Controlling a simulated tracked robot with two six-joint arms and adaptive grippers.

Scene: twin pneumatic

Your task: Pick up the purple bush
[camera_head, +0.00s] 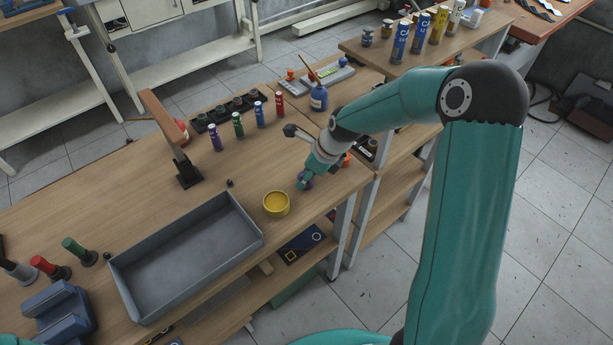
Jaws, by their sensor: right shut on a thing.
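My right gripper (304,181) reaches down from the right to the workbench, near its front edge and just right of the yellow round container. It is shut on a small purple thing, the purple bush (308,177), which is mostly hidden by the fingers. I cannot tell whether the bush touches the bench top. Another purple piece, an upright purple cylinder (215,138), stands in a row with green, blue and red cylinders further back. My left gripper is not in view.
A yellow container (276,204) stands close left of the right gripper. A grey open tray (187,258) lies left of it.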

